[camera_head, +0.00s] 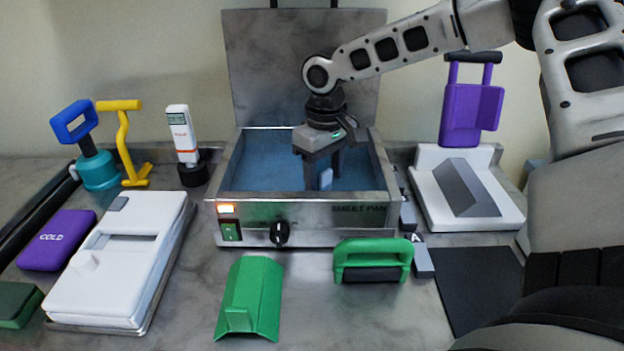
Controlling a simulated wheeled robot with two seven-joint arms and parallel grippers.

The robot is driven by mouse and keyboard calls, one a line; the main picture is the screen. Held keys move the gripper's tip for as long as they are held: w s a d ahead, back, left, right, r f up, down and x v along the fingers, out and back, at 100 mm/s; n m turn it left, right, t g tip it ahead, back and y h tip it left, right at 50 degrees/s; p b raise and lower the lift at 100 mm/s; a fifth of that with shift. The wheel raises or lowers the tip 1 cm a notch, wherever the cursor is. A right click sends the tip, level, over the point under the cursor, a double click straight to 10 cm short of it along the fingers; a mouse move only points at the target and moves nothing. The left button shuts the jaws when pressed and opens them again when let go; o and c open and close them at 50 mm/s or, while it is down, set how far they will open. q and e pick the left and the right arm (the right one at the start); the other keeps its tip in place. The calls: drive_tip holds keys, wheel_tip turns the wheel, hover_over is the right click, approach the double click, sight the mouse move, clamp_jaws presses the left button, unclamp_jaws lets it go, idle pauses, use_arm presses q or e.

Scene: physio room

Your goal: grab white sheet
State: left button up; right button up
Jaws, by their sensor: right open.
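A small whitish piece (326,179), probably the white sheet, shows between the fingertips. Most of it seems hidden by the near finger and the pan's front wall, and I cannot tell whether a finger touches it. My left gripper is out of view.
A green block handle (372,261) and a green curved piece (249,295) lie before the pan. A white box (118,262) and a purple COLD pack (56,239) lie at left. A white stand (425,189) with a purple holder (470,112) is at right.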

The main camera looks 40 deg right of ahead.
drive_tip(key=c, duration=1.1)
drive_tip(key=shift+c, duration=0.2)
